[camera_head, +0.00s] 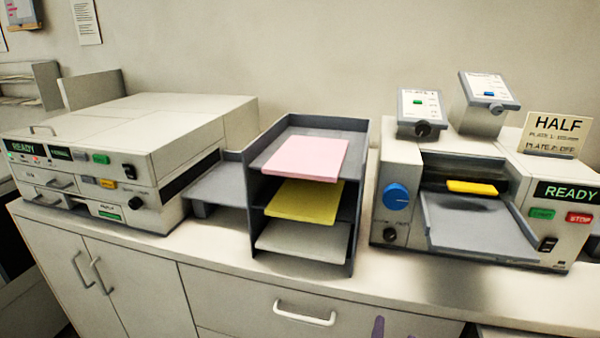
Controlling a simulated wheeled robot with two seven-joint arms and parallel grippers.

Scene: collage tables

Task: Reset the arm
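Neither of my arms can be clearly made out. A small purple shape (378,328) pokes up at the bottom edge, in front of the drawer, and I cannot tell what it is. No gripper is recognisable, and nothing is seen held.
A grey tray rack (360,150) holds pink (306,159), yellow (304,201) and white sheets (303,240). A printer-like machine (120,140) stands left. A machine with a blue knob (397,197), yellow bar (472,187) and HALF sign (556,134) stands right. The counter's front strip (400,288) is clear.

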